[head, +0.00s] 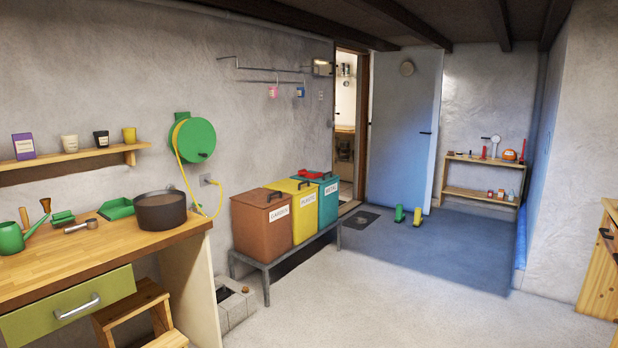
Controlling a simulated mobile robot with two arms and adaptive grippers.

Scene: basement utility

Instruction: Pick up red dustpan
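A small red object (312,174) lies on top of the bins at the back of the row, around the teal bin's lid. It may be the red dustpan, but it is too small to tell for sure. Neither of my grippers is in view.
Brown (252,232), yellow (304,225) and teal (328,205) bins stand on a low metal stand (290,261) against the left wall. A concrete block (236,308) sits on the floor before them. The pale floor (400,295) in the middle is clear. A wooden cabinet (598,270) stands at right.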

